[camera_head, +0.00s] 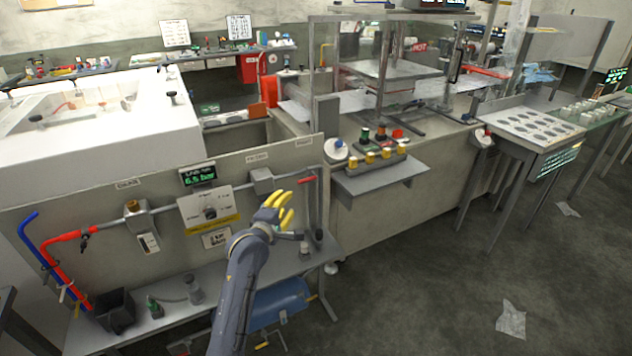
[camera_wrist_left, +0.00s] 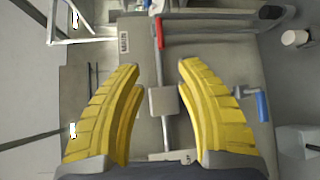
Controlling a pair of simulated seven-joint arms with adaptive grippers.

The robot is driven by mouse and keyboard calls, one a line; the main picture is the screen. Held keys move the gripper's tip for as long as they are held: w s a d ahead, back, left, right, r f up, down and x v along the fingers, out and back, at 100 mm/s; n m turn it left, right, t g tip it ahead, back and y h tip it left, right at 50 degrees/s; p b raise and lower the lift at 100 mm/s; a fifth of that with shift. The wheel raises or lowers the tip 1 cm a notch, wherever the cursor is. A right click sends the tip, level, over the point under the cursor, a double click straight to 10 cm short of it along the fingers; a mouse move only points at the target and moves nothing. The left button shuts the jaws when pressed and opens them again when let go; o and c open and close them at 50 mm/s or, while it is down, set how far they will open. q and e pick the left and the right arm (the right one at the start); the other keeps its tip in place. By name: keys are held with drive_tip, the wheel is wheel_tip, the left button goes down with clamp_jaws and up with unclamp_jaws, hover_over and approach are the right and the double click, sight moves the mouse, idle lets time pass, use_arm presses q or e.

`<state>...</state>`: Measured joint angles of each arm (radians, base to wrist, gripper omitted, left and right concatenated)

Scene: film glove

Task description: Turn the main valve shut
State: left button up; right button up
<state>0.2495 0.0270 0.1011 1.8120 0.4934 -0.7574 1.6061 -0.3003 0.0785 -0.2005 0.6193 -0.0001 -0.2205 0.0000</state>
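The grey pipe panel (camera_head: 120,217) stands at the front left. A red-handled lever (camera_head: 306,179) sits on the pipework at its right end, below a small label too small to read. In the left wrist view the red handle (camera_wrist_left: 160,32) points along the pipe, ahead of my fingertips and apart from them. My left gripper (camera_head: 284,205) is in front of the panel's right part. Its yellow fingers (camera_wrist_left: 158,66) are spread and empty, with a grey pipe box (camera_wrist_left: 165,100) showing between them. My right gripper is not in view.
A display (camera_head: 198,175) on the panel reads 6.5 bar. A blue-handled part (camera_wrist_left: 262,106) lies right of my fingers. Red and blue hoses (camera_head: 50,250) run at the far left. A shelf holds a black bin (camera_head: 115,311). The floor at right is mostly clear.

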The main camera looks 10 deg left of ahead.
sight(303, 182)
use_arm(q)
drive_tip(key=w, duration=0.5)
drive_tip(key=w+f, duration=0.1)
drive_tip(key=w, duration=0.5)
drive_tip(key=w+d+f, duration=0.1)
drive_tip(key=w, duration=0.5)
drive_tip(key=shift+w+d+f, duration=0.1)
drive_tip(key=shift+f, duration=0.15)
drive_tip(key=shift+c, duration=0.3)
clamp_jaws()
